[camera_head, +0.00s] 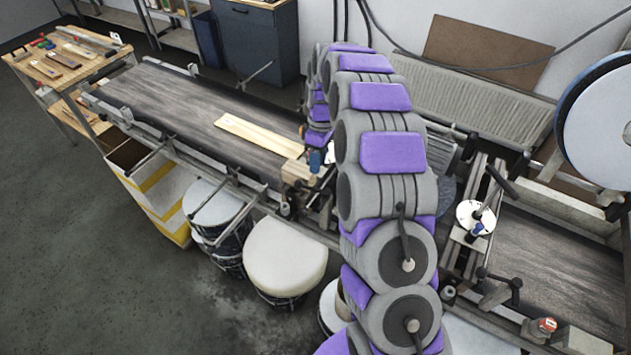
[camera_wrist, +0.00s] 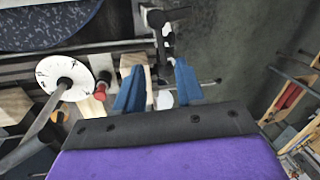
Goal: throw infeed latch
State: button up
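My gripper (camera_wrist: 159,72) shows two blue fingers in the wrist view, set apart with a gap between them. A grey post with a dark handle (camera_wrist: 157,19) stands just beyond the fingertips; it may be the infeed latch, but I cannot tell for sure. A pale wooden block (camera_wrist: 134,62) lies beside the left finger. In the head view the blue fingers (camera_head: 317,158) are beside the wooden block (camera_head: 294,172) at the near end of the left belt. My arm hides much of that area, and no latch is clear there.
The left conveyor belt (camera_head: 170,100) carries a pale plank (camera_head: 258,135). A white dial (camera_wrist: 63,76) and a red knob (camera_wrist: 101,88) sit left of the fingers. Round white-topped drums (camera_head: 285,252) stand below the conveyor. A second belt (camera_head: 545,265) lies right.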

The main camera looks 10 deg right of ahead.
notch_tip(320, 180, down, 8)
jog(key=s+a, duration=0.1)
jog(key=shift+s+f, duration=0.15)
jog(key=shift+s, duration=0.05)
jog(key=shift+c, duration=0.3)
grip_shut()
dwell(0.4)
